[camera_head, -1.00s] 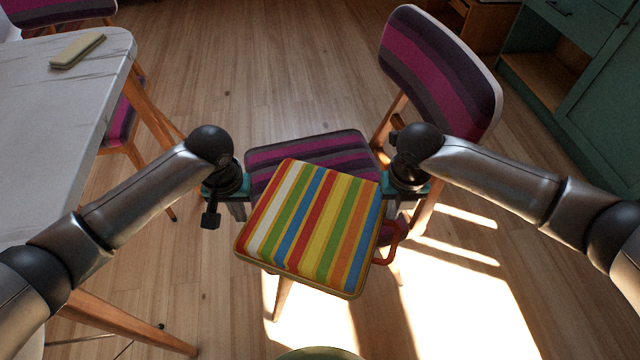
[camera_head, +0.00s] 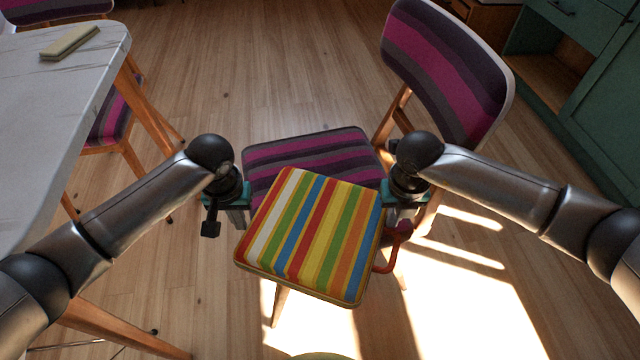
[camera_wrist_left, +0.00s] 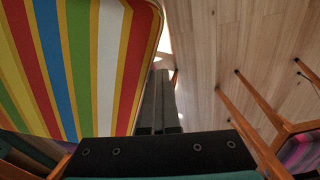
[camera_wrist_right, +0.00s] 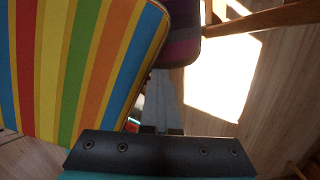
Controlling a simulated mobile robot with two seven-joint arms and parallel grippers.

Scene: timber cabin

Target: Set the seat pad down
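The seat pad (camera_head: 310,235), striped in bright colours with a red loop handle (camera_head: 392,250) at its right, is level between my two grippers and overlaps the near part of the chair seat (camera_head: 310,157) in the head view. Whether it touches the seat is hidden. My left gripper (camera_head: 238,214) is at the pad's left edge, its fingers together beside the pad in the left wrist view (camera_wrist_left: 160,105). My right gripper (camera_head: 396,214) is at the right edge, its fingers also together beside the pad in the right wrist view (camera_wrist_right: 166,100). The pad appears pressed between them.
The chair's purple-striped backrest (camera_head: 445,70) rises behind my right gripper. A white table (camera_head: 60,120) with a pale block (camera_head: 70,42) stands at the left, with another chair (camera_head: 108,125) behind it. Green cabinets (camera_head: 600,110) stand at the right. Wooden floor lies between.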

